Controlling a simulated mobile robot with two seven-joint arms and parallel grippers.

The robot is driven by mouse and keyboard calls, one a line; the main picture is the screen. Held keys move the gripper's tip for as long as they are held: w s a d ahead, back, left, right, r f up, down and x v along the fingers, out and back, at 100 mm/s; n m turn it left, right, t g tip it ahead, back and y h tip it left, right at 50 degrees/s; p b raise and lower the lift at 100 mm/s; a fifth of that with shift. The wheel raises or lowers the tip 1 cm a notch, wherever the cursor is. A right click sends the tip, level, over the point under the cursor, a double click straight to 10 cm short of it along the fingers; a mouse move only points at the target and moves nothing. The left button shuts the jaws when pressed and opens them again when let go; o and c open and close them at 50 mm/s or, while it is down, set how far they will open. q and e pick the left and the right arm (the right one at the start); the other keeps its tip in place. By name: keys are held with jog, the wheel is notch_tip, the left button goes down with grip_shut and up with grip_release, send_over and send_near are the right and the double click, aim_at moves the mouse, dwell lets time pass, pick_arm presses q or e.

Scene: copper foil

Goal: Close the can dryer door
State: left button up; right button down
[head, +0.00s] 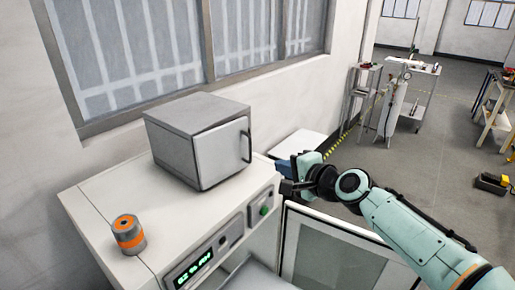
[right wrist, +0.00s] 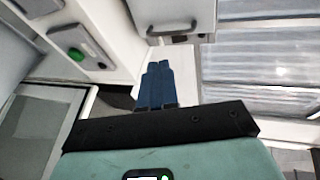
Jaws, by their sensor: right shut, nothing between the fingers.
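The can dryer looks to be the white machine (head: 105,205) with a green-lit display (head: 188,270) on its front. Its framed door (head: 290,245) with a grey pane stands open, swung out to the right below the worktop. In the right wrist view the door (right wrist: 40,125) is at the left. My right gripper (head: 280,166) is beside the machine's right front corner, above the open door and apart from it. In the right wrist view its blue fingers (right wrist: 158,72) are together and empty. My left gripper is not in view.
A grey cabinet (head: 195,118) with a dark handle (head: 246,146) stands on the machine top. A grey and orange can (head: 128,235) stands near the left. A white surface (head: 298,143) lies behind my gripper. Carts (head: 410,95) stand farther back; the floor between is open.

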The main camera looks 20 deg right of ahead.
send_near(246, 146)
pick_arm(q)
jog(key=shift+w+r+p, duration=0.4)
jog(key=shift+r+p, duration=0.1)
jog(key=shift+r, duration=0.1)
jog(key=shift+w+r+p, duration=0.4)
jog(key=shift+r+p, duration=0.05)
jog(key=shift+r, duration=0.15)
pick_arm(e)
jog(key=shift+w+a+f, duration=0.3)
jog(key=shift+w+f, duration=0.05)
jog(key=shift+w, duration=0.15)
jog(key=shift+w+a+f, duration=0.3)
jog(key=shift+w+f, duration=0.1)
jog(key=shift+w, duration=0.1)
jog(key=shift+w+d+r+p, duration=0.1)
jog(key=shift+w+p, duration=0.4)
jog(key=shift+w, duration=0.75)
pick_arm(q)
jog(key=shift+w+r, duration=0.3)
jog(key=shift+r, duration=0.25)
pick_arm(e)
jog(key=shift+s, duration=0.1)
